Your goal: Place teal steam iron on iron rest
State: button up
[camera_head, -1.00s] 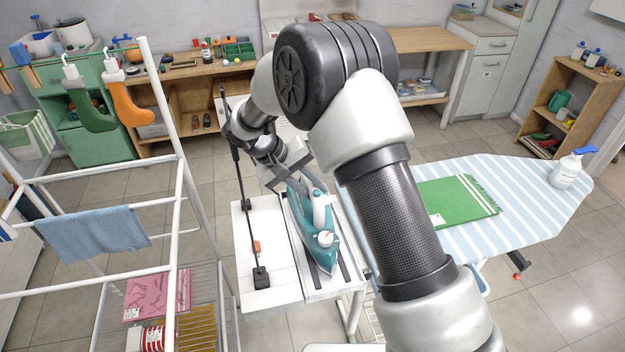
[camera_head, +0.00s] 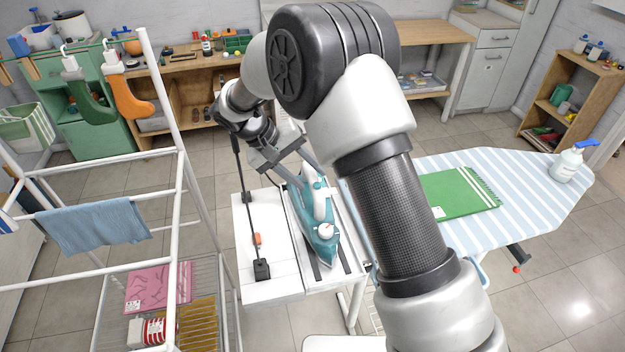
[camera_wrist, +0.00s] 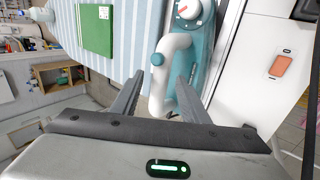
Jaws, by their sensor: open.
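The teal steam iron (camera_head: 322,240) with a white handle lies on the iron rest (camera_head: 350,262), a white surface with dark strips, its tip toward the near edge. My gripper (camera_head: 300,160) is open at the iron's far, heel end. In the wrist view, the iron (camera_wrist: 201,45) is at the upper middle, and the end of its white handle lies between the two fingers of my gripper (camera_wrist: 160,92). I see a gap beside the fingers, but contact is hard to judge. The rest's far part is hidden by the iron and gripper.
A white panel with a black bar and an orange switch (camera_head: 257,240) lies left of the iron. The striped ironing board (camera_head: 530,215) with a folded green cloth (camera_head: 458,195) is to the right. A white drying rack (camera_head: 185,215) stands left.

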jog(key=v, duration=0.9)
jog(key=s+d+r+y, duration=0.2)
jog(key=s+d+r, duration=0.2)
jog(key=d+r, duration=0.4)
jog(key=s+d+r+m+t+y, duration=0.1)
jog(key=s+d+r, duration=0.2)
jog(key=s+d, duration=0.25)
jog(key=s+d+r+m+y, duration=0.1)
jog(key=s+d+r+y, duration=0.1)
jog(key=s+d+r, duration=0.3)
jog(key=s+d+f+m+t+y, duration=0.1)
jog(key=s+d+f+t, duration=0.1)
jog(key=s, duration=0.9)
jog(key=shift+d+f+t+y, duration=0.3)
jog(key=shift+d+f+t, duration=0.15)
jog(key=shift+d, duration=0.45)
